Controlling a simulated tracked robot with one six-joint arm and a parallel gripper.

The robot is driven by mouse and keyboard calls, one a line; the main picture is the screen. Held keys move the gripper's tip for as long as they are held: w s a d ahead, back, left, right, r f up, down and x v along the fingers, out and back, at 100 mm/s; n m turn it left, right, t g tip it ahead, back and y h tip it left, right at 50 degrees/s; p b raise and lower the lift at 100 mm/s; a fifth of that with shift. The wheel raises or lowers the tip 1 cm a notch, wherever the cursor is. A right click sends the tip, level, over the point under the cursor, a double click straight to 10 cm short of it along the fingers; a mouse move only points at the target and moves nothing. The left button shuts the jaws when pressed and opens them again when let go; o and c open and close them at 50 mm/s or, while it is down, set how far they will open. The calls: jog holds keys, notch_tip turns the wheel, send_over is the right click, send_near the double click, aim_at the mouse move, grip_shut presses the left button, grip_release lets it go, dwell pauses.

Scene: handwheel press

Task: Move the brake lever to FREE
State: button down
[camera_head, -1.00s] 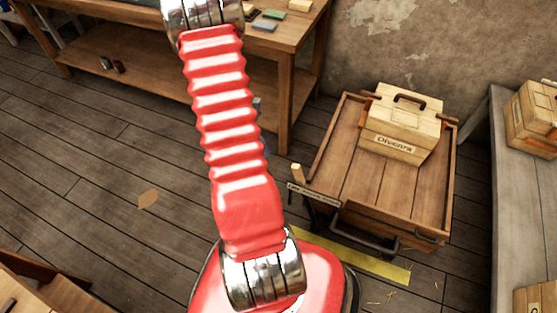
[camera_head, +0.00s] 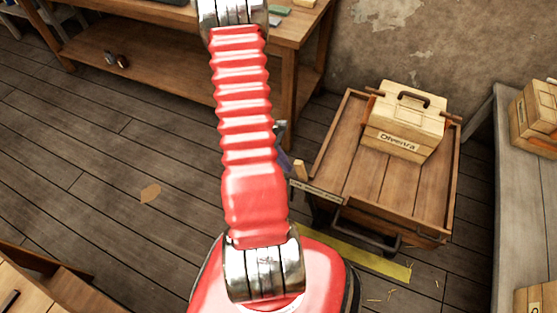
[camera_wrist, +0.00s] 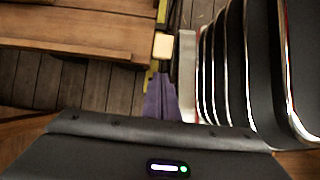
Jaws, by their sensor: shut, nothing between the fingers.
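The brake lever (camera_head: 300,171) has a pale block-shaped top and stands at the near left corner of a wooden cart (camera_head: 335,160). In the wrist view its pale top (camera_wrist: 163,46) lies just beyond my fingertips. My gripper (camera_wrist: 158,76) has purple fingers, shut together and empty. A small gap shows between the tips and the lever top in that view; contact cannot be confirmed. In the head view my gripper (camera_head: 285,163) is partly hidden behind my red arm, just left of the lever. The lever's lower part is hidden, and its setting cannot be read.
A lidded wooden box (camera_head: 405,122) sits on the cart. A dark handle bar (camera_head: 365,230) runs along its near side, above a yellow floor strip (camera_head: 355,252). A workbench (camera_head: 180,65) stands behind my arm, and a grey table (camera_head: 510,200) is at right. Floor at left is mostly clear.

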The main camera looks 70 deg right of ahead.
jog(key=shift+s+r, duration=0.25)
jog(key=shift+s, duration=0.5)
jog(key=shift+s+a+r, duration=0.1)
jog(key=shift+s, duration=0.05)
